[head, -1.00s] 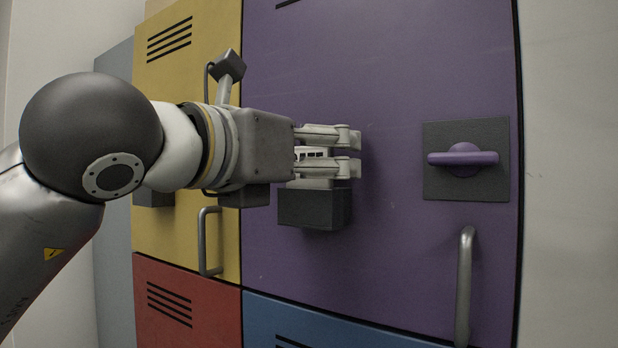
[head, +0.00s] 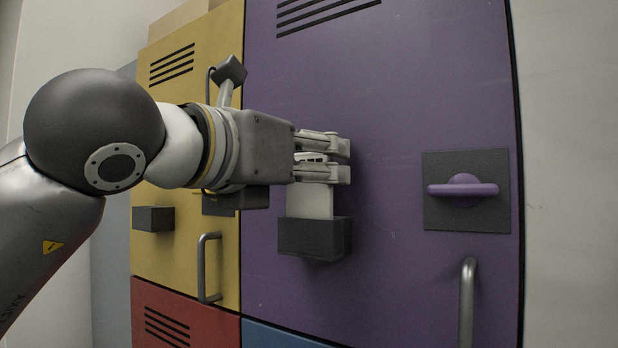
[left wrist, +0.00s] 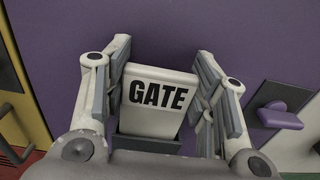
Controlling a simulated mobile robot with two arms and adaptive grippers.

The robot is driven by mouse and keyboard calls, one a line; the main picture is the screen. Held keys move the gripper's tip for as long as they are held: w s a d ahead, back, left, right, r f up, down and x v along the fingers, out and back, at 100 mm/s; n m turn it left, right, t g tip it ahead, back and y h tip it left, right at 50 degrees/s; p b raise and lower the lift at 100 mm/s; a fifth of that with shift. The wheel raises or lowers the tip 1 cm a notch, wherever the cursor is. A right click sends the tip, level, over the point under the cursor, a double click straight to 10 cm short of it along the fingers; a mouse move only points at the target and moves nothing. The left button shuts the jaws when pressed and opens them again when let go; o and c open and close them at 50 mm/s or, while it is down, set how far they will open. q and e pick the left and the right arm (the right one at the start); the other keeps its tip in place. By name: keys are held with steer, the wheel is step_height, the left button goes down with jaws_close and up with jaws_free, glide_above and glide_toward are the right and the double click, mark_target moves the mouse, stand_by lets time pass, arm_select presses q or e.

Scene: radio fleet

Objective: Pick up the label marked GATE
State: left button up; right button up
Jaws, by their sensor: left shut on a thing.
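The white label marked GATE (left wrist: 158,97) stands upright between the fingers of my left gripper (left wrist: 165,90) in the left wrist view, its black lettering readable. In the head view the label (head: 310,203) shows below the fingers, with its lower end at or in a dark holder (head: 314,238) on the purple door. I cannot tell whether its lower edge is clear of the holder. My left gripper (head: 323,160) is shut on the upper part of the label. My right gripper is not in view.
The purple locker door (head: 420,90) has a purple turn knob (head: 463,189) on a dark plate and a grey bar handle (head: 467,300) at the right. A yellow door (head: 165,100) with an empty-looking dark holder (head: 153,219) and a handle (head: 208,268) is at left.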

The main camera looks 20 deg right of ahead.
arm_select(q)
steer(key=a+r, duration=0.1)
steer(key=r, duration=0.1)
steer(key=s+a+r+p, duration=0.1)
steer(key=a+r, duration=0.1)
steer(key=a+r+p, duration=0.1)
steer(key=a+r, duration=0.1)
steer(key=r, duration=0.1)
steer(key=shift+s, duration=0.15)
steer(key=shift+c, duration=0.4)
steer(key=a+r, duration=0.1)
steer(key=a, duration=0.2)
steer(key=s+a+r, duration=0.1)
steer(key=a, duration=0.1)
steer(key=s+a+r, duration=0.1)
steer(key=a, duration=0.2)
steer(key=shift+s+a+r, duration=0.1)
steer(key=shift+a+r, duration=0.15)
steer(key=shift+a, duration=0.1)
